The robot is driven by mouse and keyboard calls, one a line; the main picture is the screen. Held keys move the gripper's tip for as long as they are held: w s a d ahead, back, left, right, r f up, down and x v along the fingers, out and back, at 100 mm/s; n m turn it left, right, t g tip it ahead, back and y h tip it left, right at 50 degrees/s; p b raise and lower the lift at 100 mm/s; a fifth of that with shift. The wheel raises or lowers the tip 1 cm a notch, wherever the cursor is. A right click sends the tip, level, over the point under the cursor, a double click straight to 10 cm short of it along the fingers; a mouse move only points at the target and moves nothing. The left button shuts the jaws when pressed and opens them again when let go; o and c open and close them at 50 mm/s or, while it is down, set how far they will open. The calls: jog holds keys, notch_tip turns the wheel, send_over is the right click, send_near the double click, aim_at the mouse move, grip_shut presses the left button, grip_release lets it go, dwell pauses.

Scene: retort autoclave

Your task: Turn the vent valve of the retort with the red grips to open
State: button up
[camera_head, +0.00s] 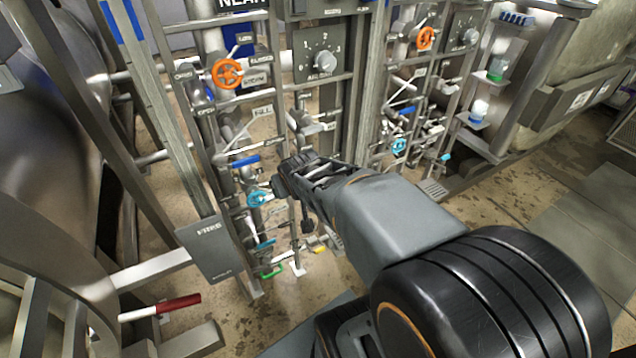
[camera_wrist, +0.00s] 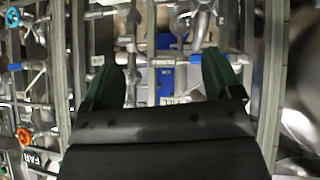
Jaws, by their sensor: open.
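A lever with a red grip (camera_head: 178,304) sticks out at the lower left, beside the large grey vessel. The panel marked NEAR carries an orange handwheel (camera_head: 227,73), a blue lever (camera_head: 245,161) and a blue handwheel (camera_head: 258,198). I cannot read a vent label, so I cannot tell which of these is the vent valve. My gripper (camera_head: 292,180) is in front of this panel's lower part in the head view. In the wrist view, my gripper (camera_wrist: 165,85) is open, its dark green fingers apart.
A second panel to the right has an orange handwheel (camera_head: 425,39) and a blue handwheel (camera_head: 399,146). Upright grey posts and crossing pipes crowd the space around my gripper. A green handle (camera_head: 272,272) sits low. Open floor (camera_head: 520,215) lies at the right.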

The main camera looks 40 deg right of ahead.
jog(key=shift+o, duration=1.2)
jog(key=w+d+f+t+h+b, duration=0.1)
jog(key=w+d+f+t+b, duration=0.3)
jog(key=d+f+b, duration=0.5)
notch_tip(320, 180, down, 3)
jog(key=shift+w+d+f+t+h, duration=0.1)
jog(key=shift+w+d+t+h, duration=0.25)
jog(key=shift+d, duration=0.45)
jog(key=s+d+f+t+y+b, duration=0.1)
jog(key=d+f+t+y+b, duration=0.1)
jog(key=d+f+t+b, duration=0.45)
jog(key=w+g+b, duration=0.1)
jog(key=w+b, duration=0.2)
jog(key=w, duration=1)
jog(key=shift+d+f, duration=0.15)
jog(key=shift+w, duration=0.1)
jog(key=c, duration=0.7)
jog(key=shift+f+b, duration=0.1)
jog(key=shift+b, duration=0.3)
jog(key=shift+c, duration=0.2)
